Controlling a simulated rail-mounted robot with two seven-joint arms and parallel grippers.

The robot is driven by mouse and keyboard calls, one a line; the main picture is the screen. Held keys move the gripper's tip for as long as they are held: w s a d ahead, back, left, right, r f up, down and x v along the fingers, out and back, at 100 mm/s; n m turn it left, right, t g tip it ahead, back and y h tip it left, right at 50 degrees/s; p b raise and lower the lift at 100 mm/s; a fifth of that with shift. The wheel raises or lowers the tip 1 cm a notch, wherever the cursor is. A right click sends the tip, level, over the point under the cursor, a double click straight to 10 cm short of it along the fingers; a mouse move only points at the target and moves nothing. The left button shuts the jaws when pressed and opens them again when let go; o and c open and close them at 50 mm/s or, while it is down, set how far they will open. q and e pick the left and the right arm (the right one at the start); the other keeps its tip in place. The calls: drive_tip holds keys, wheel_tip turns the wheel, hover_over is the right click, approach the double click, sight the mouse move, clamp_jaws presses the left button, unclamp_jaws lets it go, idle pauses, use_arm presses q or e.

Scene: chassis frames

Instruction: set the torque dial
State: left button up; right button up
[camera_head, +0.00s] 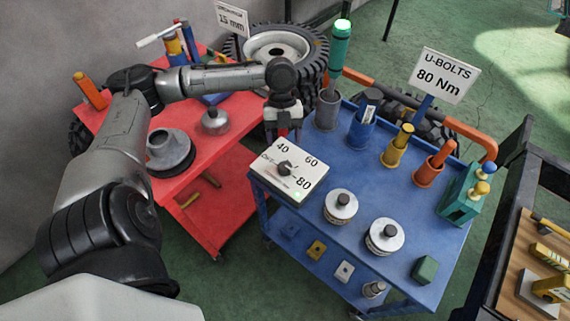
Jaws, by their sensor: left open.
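The torque dial is a black knob (284,168) on a white box (306,196) marked 40, 60 and 80, at the left corner of the blue cart (345,195). Where the knob points is too small to tell. A sign (444,77) reads "U-BOLTS 80 Nm". My left gripper (284,136) is open, pointing down just behind the box and apart from the knob. The arm's wrist partly hides its jaws. My right gripper is out of view.
A red cart (226,230) is at left. A wooden bench (508,262) is at right. Tyres stand behind.

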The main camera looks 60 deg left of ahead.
sight(285, 165)
use_arm(q)
drive_tip(key=b+x, duration=0.1)
drive_tip(key=x, duration=0.6)
drive_tip(key=shift+b, duration=0.4)
drive_tip(key=shift+s+d+f, duration=0.1)
drive_tip(key=shift+d+f, duration=0.15)
drive_tip(key=shift+f, duration=0.35)
